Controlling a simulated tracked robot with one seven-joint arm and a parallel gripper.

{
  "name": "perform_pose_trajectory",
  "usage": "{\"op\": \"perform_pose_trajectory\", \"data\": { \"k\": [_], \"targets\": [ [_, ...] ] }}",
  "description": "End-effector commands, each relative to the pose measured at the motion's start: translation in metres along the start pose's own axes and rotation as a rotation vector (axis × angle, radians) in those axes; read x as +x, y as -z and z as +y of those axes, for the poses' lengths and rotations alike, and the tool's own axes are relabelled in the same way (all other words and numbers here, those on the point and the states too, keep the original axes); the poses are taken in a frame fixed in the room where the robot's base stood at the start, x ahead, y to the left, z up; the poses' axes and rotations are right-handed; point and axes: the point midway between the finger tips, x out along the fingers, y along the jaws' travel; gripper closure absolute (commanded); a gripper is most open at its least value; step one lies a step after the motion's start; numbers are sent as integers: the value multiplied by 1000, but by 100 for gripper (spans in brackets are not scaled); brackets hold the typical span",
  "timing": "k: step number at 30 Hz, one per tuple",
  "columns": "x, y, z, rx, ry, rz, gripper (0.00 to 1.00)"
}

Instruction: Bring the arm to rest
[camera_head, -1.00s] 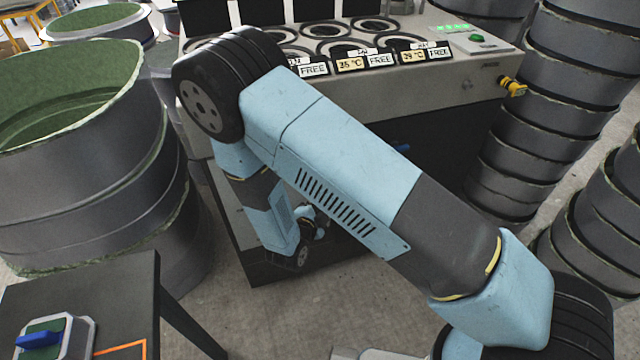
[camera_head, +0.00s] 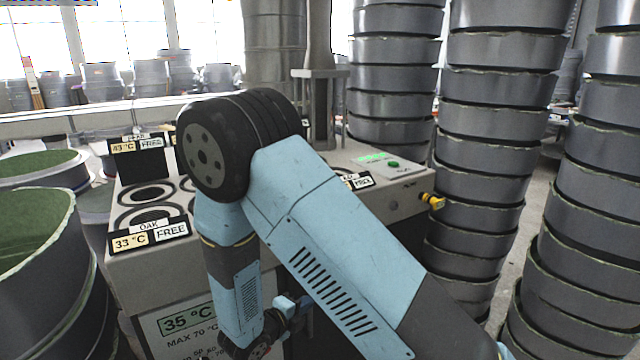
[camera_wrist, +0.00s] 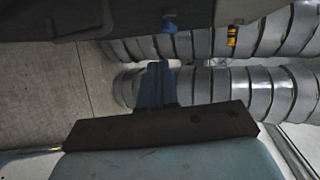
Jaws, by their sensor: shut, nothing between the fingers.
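My arm (camera_head: 330,255) is light blue and dark grey. In the head view it is bent, with its large black joint high at the left of the arm and its forearm hanging down in front of the grey machine (camera_head: 375,205). The blue fingers of my gripper (camera_wrist: 157,70) show in the middle of the wrist view, close together with nothing between them. In the head view, the arm's lower end is partly hidden behind the upper link, and I cannot make out the fingertips.
The machine has round wells and temperature labels (camera_head: 150,238), some reading FREE. A yellow knob (camera_head: 432,201) sticks out at its right corner. Tall stacks of grey rings (camera_head: 490,130) stand at the right. Large grey moulds with green insides (camera_head: 35,225) stand at the left.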

Motion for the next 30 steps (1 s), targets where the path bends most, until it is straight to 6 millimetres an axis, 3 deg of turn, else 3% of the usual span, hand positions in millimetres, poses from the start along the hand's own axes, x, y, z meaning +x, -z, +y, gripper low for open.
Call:
{"op": "perform_pose_trajectory", "data": {
  "k": [3, 12, 22, 30],
  "targets": [
    [12, 18, -39, 203, -29, 106, 100],
    [30, 75, -118, 716, -69, 372, 100],
    [32, 144, -185, 1284, -55, 663, 100],
    [20, 196, -228, 1746, -6, 897, 100]
  ]
}}
